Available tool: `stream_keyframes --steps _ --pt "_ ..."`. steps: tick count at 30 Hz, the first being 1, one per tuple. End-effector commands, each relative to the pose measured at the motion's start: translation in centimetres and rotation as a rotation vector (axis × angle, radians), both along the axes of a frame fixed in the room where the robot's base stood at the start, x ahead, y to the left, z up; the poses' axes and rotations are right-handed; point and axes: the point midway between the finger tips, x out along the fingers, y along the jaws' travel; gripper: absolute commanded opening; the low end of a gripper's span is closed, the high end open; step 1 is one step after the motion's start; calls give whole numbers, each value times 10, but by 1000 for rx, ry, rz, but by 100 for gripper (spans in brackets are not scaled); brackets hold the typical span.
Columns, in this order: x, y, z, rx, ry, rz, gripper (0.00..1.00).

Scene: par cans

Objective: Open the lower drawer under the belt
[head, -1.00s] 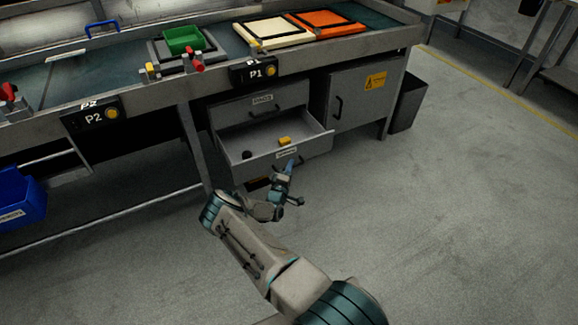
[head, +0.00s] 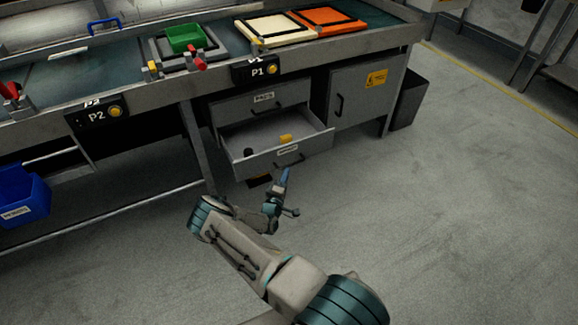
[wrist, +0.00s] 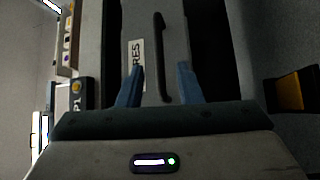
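The lower drawer (head: 262,166) under the belt is pulled out, with its inside showing. A yellow block (head: 285,138) and a small dark round thing (head: 248,152) lie in it. Its front has a white label and a dark bar handle (head: 291,161). My gripper (head: 286,173) is just in front of that front, near the handle. In the wrist view, the two blue fingers (wrist: 159,84) are spread apart, with the dark handle (wrist: 159,40) between them in the picture and nothing gripped. The upper drawer (head: 262,101) above is shut.
A grey cabinet (head: 362,94) with a yellow warning label is right of the drawers, and a dark bin (head: 408,101) stands beyond it. A blue bin (head: 22,197) is at the far left. The belt table (head: 330,66) is above. The floor (head: 440,200) to the right is clear.

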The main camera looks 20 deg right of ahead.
Motion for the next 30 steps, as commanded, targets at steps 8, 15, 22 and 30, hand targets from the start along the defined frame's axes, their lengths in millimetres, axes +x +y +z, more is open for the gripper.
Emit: stream_keyframes --steps 8,15,22,30 --pt "-40 39 -6 1 1 2 33" --pt "-53 51 -9 0 0 1 33" --pt "-53 51 -10 0 0 1 33" --pt "-53 51 -9 1 -1 1 33"
